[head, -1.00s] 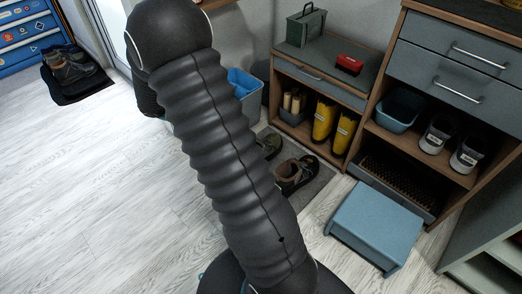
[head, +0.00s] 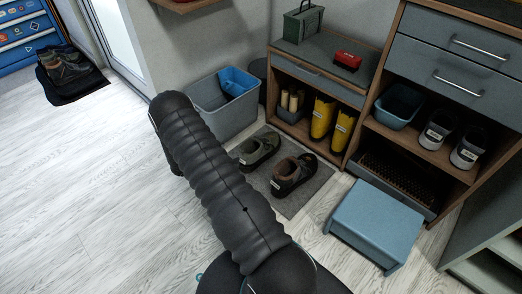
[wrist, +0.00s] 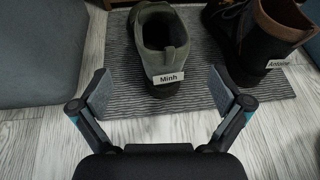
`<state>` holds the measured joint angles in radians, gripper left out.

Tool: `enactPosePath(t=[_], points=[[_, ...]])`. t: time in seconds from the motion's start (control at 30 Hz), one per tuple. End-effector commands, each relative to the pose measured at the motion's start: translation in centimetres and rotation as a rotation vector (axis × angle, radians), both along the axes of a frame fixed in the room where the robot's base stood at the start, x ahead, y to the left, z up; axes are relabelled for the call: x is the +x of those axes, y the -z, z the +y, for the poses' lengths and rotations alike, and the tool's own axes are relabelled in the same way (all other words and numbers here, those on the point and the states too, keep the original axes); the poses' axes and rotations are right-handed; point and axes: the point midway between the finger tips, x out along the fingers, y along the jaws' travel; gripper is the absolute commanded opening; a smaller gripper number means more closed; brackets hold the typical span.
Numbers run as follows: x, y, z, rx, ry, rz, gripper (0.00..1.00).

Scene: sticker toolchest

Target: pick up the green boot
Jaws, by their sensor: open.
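The green boot (head: 260,150) stands upright on a grey mat (head: 295,203) in the head view, left of a dark brown boot (head: 295,178). In the wrist view the green boot (wrist: 165,62) has its heel towards me and a white "Minh" label (wrist: 168,78). My gripper (wrist: 161,92) is open and empty, its two fingers apart on either side of the picture, short of the heel. The dark boot with a tan collar (wrist: 262,28) is to the right of the green boot. In the head view my gripper is hidden behind my arm.
A grey bin (head: 225,115) stands left behind the mat. A shelf unit with yellow boots (head: 322,118) is behind, and a blue stool (head: 375,215) is at right. More shoes lie on a black mat (head: 85,90) far left. The left floor is clear.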

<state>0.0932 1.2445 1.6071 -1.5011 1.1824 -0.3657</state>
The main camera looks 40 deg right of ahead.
Motion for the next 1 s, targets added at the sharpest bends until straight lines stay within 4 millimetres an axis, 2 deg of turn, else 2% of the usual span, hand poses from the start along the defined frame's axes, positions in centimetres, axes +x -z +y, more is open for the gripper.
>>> enactPosePath(t=[0.1,0.3,0.67,1.0], points=[[-0.3,1.0,-2.2,0.000,0.006,0.001,1.00],[-0.4,2.2,-5.2,0.002,0.004,0.001,1.00],[-0.5,3.0,-7.2,0.001,0.005,0.000,1.00],[-0.7,4.8,-11.1,0.002,0.003,0.000,1.00]])
